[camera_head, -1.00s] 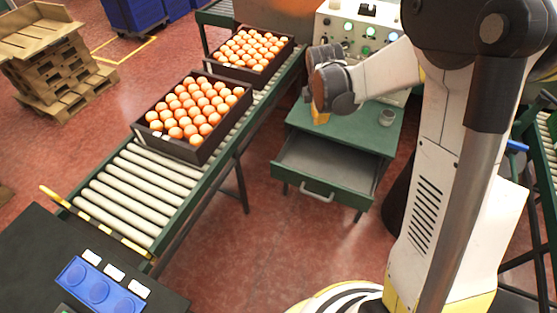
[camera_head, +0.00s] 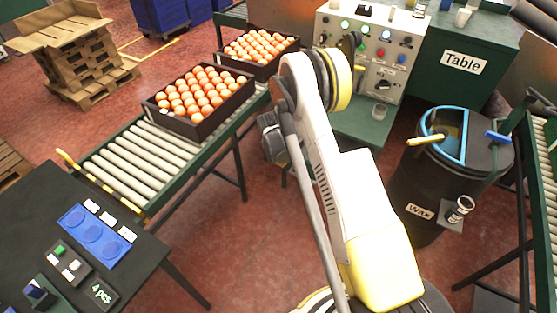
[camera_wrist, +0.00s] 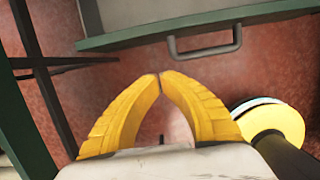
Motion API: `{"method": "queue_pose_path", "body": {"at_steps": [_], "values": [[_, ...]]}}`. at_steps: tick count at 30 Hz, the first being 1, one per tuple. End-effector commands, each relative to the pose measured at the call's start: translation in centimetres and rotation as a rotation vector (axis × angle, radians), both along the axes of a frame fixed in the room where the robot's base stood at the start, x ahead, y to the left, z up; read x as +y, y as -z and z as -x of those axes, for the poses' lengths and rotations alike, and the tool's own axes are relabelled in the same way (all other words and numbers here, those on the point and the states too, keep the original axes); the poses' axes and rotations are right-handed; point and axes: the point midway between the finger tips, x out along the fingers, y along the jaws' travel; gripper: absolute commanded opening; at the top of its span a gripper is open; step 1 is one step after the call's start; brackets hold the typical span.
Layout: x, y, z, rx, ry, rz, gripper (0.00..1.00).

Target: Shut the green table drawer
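The green table (camera_head: 365,128) stands right of centre in the head view, its lower part hidden behind my arm. The drawer shows in the wrist view: its green front edge (camera_wrist: 200,28) crosses the top, with the grey handle (camera_wrist: 205,50) on its near side. A strip of grey drawer interior shows beyond that edge, so the drawer stands open. My gripper (camera_wrist: 160,76) has its two yellow fingertips together with nothing between them. They point toward the drawer front, just below and left of the handle in the picture, apparently apart from it. The head view hides the fingers.
A black wax barrel (camera_head: 415,190) stands right of the table. Red floor lies in front of the drawer.

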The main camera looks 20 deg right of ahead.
Motion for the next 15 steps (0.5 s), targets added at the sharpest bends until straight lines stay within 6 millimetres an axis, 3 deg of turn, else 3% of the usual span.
{"method": "queue_pose_path", "body": {"at_steps": [1, 4, 9, 15], "values": [[-0.2, 1.5, -0.2, 0.0, 0.001, 0.0, 0.0], [-0.6, 3.4, -0.5, 0.0, 0.002, 0.0, 0.0], [-2.7, 2.9, -2.1, 0.0, 0.003, -0.001, 0.0], [-3.6, 2.7, -2.8, 0.0, 0.002, 0.0, 0.0]]}}
